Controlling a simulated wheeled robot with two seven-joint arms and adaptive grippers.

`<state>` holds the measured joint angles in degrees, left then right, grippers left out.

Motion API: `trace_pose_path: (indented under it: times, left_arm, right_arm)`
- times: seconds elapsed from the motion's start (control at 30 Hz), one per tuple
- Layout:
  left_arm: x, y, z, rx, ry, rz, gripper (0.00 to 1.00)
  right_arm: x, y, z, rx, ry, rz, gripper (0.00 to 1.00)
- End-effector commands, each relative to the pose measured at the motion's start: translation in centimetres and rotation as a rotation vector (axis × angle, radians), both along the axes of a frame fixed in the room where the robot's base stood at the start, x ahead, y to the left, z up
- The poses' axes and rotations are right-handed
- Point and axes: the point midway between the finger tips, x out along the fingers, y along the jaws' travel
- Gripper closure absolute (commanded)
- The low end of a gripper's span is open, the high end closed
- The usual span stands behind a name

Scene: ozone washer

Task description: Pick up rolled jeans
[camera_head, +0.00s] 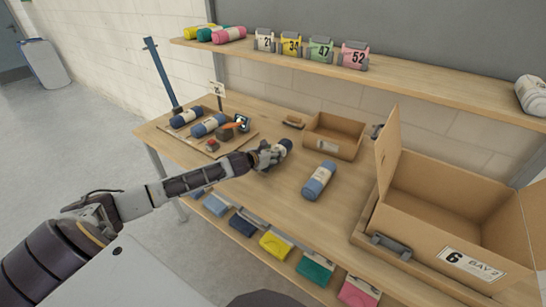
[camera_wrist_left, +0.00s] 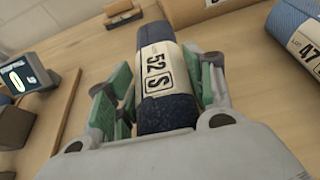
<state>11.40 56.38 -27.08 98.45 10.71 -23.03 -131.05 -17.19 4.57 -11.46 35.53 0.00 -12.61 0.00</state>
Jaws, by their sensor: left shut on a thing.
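My left gripper (camera_head: 270,155) is shut on a dark blue rolled pair of jeans (camera_head: 286,146) over the middle of the wooden table. In the left wrist view the roll (camera_wrist_left: 168,112) sits between the green-padded fingers (camera_wrist_left: 162,92), and its paper band reads "52 S". I cannot tell whether the roll touches the table. A lighter blue roll (camera_head: 319,180) lies on the table to the right of the gripper, apart from it. Its band reads "47" in the left wrist view (camera_wrist_left: 300,36). My right gripper is out of view.
Two blue rolls (camera_head: 208,125) lie on a board at the left, beside a small display (camera_head: 242,123). A small open box (camera_head: 334,136) stands behind the gripper. A large open box (camera_head: 450,210) marked "6 BAY 2" fills the right. A shelf (camera_head: 400,84) with numbered tags runs above.

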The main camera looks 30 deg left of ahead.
Motion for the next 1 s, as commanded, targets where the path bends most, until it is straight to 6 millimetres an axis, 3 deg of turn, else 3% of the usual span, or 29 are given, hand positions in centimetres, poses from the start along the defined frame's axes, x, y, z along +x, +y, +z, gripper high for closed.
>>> trace_pose_path:
  times: [0.6,1.0]
  left_arm:
    - [0.1,0.0,7.2,0.002,-0.003,-0.001,0.82]
    - [0.0,0.0,8.2,0.000,-0.001,-0.001,0.82]
  right_arm:
    - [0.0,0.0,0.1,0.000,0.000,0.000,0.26]
    - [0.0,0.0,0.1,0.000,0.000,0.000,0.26]
